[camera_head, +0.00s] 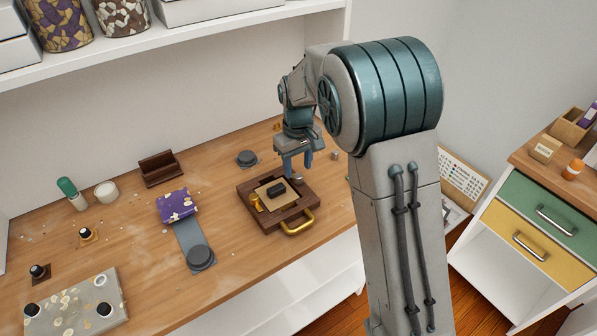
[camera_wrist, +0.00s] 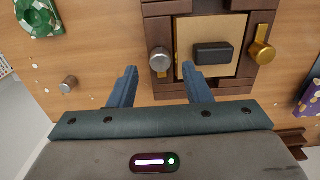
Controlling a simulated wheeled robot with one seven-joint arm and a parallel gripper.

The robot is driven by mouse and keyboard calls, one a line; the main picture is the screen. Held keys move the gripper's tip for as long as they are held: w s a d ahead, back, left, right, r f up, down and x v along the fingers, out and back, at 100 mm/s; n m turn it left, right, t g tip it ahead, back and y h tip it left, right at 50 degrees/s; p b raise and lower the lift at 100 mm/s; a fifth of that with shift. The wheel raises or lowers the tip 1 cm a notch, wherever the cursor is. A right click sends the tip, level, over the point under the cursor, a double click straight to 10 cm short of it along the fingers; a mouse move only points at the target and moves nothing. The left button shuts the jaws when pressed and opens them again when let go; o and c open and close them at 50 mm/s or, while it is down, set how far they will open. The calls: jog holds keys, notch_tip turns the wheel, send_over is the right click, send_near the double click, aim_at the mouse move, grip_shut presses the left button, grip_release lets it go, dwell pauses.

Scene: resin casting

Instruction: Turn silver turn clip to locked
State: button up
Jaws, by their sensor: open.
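The silver turn clip (camera_wrist: 161,60) is a round metal knob on the left side of the brown wooden frame (camera_wrist: 216,7) in the wrist view. In the head view the silver clip (camera_head: 297,178) shows at the frame's far right edge, just below my gripper. My gripper (camera_wrist: 158,76) is open and empty, its two blue fingers on either side of the clip's line, tips short of it. In the head view my gripper (camera_head: 296,171) is above that edge. A gold turn clip (camera_wrist: 262,52) sits on the opposite side. A black block (camera_wrist: 213,52) lies on the tan panel inside the frame.
A gold handle (camera_head: 298,222) stands at the frame's front. A purple speckled block (camera_head: 177,205) and a grey strip with a round dark knob (camera_head: 200,257) lie to the left. A small silver knob (camera_wrist: 68,83) and a green faceted piece (camera_wrist: 38,17) lie on the wood nearby.

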aim_at(296, 176)
jog(key=shift+f, duration=1.45)
grip_shut()
